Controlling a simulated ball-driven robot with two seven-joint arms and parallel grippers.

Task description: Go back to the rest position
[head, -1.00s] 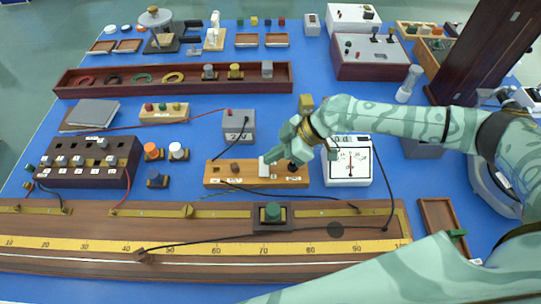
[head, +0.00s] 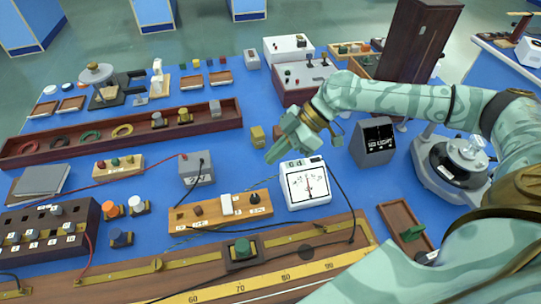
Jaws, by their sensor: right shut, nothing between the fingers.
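My right gripper (head: 274,156) is shut and empty, its fingers pointing down and left. Its pale green patterned arm reaches in from the right. In the picture the fingertips lie above and left of the white dial meter (head: 306,184), over blue bench cloth. They look apart from the wooden switch board (head: 202,215) with its white rocker (head: 226,201) and dark knob. How high the gripper is above the bench is hard to tell. My left gripper is not in view.
A grey box (head: 196,169) stands left of the gripper, a small brass block (head: 257,136) just behind it. A dark screen box (head: 374,142) and a round balance-like device (head: 452,166) stand under and beside the arm. The long wooden metre bridge (head: 190,274) crosses the front.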

